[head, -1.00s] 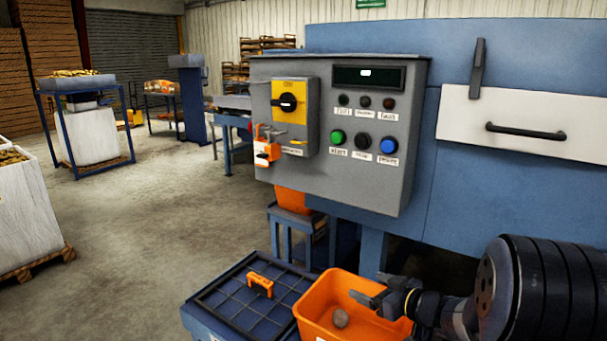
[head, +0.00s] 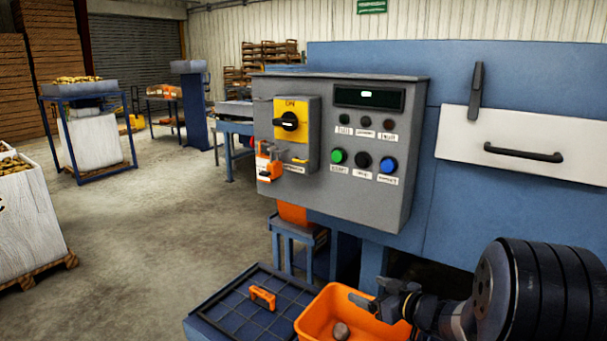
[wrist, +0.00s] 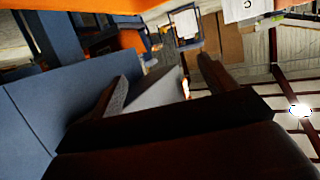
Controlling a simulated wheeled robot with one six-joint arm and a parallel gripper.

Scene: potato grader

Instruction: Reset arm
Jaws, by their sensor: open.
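My gripper (head: 377,300) is at the lower right of the head view, above the right part of an orange bin. Its jaws are open with nothing between them. In the wrist view the two dark fingers (wrist: 160,88) stand apart, and the wrist camera looks sideways past the machine. The arm comes in from the right edge of the head view.
The orange bin (head: 312,318) holds a round potato-like lump (head: 341,330). A blue gridded tray (head: 235,315) with an orange handle (head: 263,297) lies beside it. The grey control box (head: 350,195) and blue machine (head: 450,215) stand behind. Open floor lies left.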

